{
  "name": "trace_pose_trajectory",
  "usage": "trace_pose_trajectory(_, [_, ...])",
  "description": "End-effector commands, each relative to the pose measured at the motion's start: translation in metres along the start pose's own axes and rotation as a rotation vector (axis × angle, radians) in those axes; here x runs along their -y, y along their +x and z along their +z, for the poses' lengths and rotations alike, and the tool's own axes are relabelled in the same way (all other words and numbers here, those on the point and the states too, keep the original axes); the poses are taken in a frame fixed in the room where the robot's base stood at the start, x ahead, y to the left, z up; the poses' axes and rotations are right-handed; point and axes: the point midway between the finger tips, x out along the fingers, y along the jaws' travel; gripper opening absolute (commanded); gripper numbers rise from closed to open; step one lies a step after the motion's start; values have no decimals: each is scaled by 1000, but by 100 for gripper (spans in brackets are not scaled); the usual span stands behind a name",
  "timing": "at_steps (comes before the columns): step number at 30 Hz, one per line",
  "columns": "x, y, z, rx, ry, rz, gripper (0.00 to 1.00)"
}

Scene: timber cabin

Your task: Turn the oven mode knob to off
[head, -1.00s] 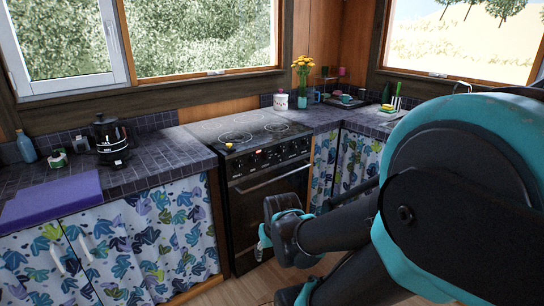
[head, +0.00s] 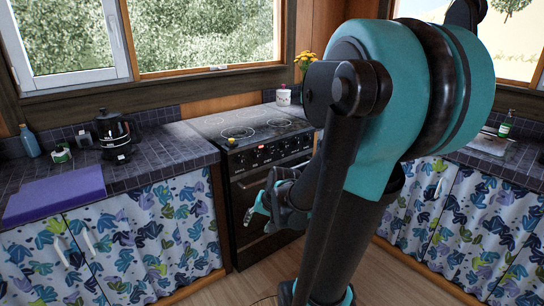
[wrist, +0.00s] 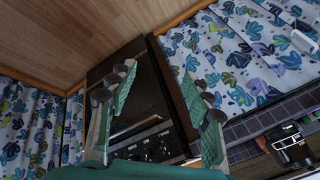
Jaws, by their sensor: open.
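The black oven (head: 262,190) stands between the counters in the head view. Its front panel below the cooktop carries a row of small knobs (head: 265,153); I cannot tell which is the mode knob or where it points. In the wrist view the dark oven front (wrist: 140,95) shows tilted, with knobs (wrist: 150,155) and white markings low in the picture, partly hidden by my gripper. My gripper (head: 257,208) is open and empty in front of the oven door, lower than the knobs. Its two teal fingers (wrist: 160,82) spread apart in the wrist view, touching no knob that I can see.
A small yellow item (head: 232,141) sits at the cooktop's front left. Patterned curtains (head: 150,235) flank the oven. The wooden floor (head: 400,275) is clear. My arm hides the back right corner.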

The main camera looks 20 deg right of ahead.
Motion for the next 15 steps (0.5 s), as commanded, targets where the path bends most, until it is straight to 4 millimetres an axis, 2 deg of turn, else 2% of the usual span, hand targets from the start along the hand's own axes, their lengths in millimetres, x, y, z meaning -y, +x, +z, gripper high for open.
trace_pose_trajectory(1, [8,6,-19,-4,85,-38,50])
trace_pose_trajectory(6, [30,24,-80,-5,390,-183,50])
trace_pose_trajectory(11, [40,41,-141,9,674,-324,50])
trace_pose_trajectory(15, [38,57,-194,33,919,-453,50])
